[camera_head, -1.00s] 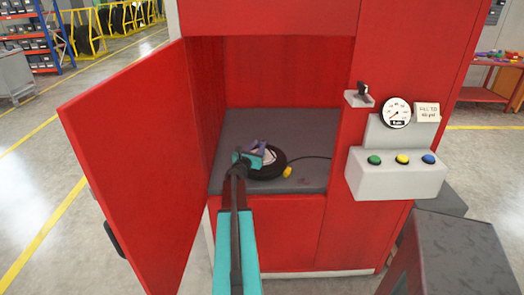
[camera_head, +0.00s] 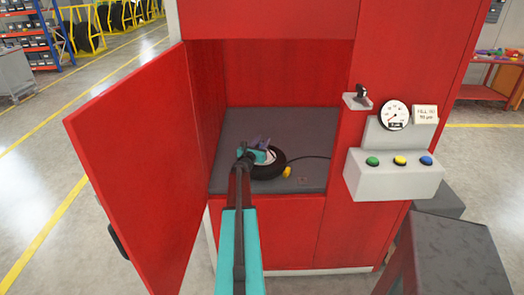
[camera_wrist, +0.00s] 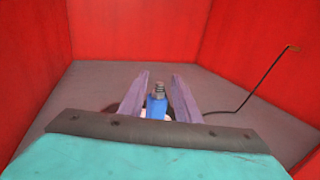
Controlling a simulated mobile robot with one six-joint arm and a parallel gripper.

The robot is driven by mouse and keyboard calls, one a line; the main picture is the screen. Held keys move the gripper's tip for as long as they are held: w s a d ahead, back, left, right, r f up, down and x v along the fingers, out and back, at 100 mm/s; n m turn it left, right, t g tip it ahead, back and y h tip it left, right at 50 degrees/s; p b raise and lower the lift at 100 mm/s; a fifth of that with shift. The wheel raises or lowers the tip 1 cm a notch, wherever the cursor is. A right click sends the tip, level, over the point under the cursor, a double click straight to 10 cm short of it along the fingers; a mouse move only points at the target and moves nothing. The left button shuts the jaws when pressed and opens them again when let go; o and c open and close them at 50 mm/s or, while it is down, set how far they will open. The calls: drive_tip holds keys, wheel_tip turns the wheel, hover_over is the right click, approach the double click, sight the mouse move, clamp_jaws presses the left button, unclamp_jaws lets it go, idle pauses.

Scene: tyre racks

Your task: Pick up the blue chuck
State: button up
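The blue chuck (camera_wrist: 157,106) shows in the wrist view as an upright blue body with a grey ribbed tip. It stands between the two purple fingers of my gripper (camera_wrist: 159,85), with a gap visible at least on the right side. The fingers are apart; I see no clear grip on it. In the head view my gripper (camera_head: 261,144) is over a black tyre (camera_head: 268,177) with a pale hub, inside the red cabinet.
The red cabinet's walls (camera_head: 290,75) close in around the grey floor (camera_head: 310,125). Its door (camera_head: 135,150) stands open at left. A button box (camera_head: 390,180) and gauge (camera_head: 394,115) are outside at right.

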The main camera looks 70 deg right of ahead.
idle(0.3)
clamp_jaws()
drive_tip(key=shift+r, duration=0.1)
drive_tip(key=shift+r+b, duration=0.8)
drive_tip(key=shift+r, duration=4.1)
